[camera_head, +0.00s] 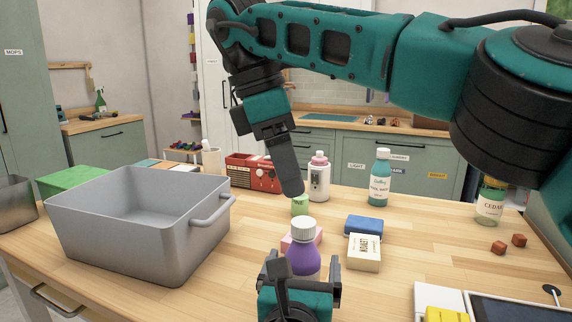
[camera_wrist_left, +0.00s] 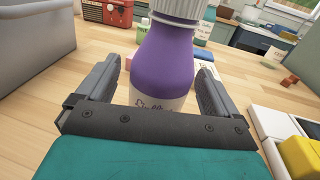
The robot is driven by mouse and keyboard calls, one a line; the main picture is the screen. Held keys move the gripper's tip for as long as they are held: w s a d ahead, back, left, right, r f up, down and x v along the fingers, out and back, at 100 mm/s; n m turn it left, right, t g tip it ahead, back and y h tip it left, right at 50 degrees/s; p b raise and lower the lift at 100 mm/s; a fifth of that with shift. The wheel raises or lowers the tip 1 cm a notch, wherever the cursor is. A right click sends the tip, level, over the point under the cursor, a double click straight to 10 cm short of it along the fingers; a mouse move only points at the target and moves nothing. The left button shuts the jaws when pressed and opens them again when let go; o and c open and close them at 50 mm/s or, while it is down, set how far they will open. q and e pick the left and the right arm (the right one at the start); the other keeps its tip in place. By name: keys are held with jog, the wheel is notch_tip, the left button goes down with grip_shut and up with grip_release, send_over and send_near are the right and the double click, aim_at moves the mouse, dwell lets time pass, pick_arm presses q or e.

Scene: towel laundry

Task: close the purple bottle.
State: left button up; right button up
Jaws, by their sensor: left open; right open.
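The purple bottle (camera_head: 302,256) stands upright on the wooden table with a white ribbed cap (camera_head: 303,229) on its top; how tightly the cap sits cannot be told. In the left wrist view the purple bottle (camera_wrist_left: 163,65) stands between the fingers, with the lower part of the white cap (camera_wrist_left: 172,8) at the top edge. My left gripper (camera_head: 305,272) is low in front of the bottle, open, its fingers on either side of the body with gaps visible. My right gripper (camera_head: 290,190) hangs from above, behind and above the bottle, its fingers seen edge-on.
A grey bin (camera_head: 140,225) stands at left. A blue sponge (camera_head: 364,225), a soap box (camera_head: 364,252) and a pink block (camera_head: 300,237) lie close to the bottle. A teal bottle (camera_head: 380,180) and a white bottle (camera_head: 319,178) stand behind. Red cubes (camera_head: 499,247) lie at right.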

pick_arm(q)
jog(key=s, duration=0.3)
jog(key=s+a, duration=0.1)
jog(key=s, duration=0.3)
jog(key=s+p, duration=0.1)
jog(key=s, duration=0.3)
jog(key=shift+s+a, duration=0.15)
jog(key=shift+s, duration=0.1)
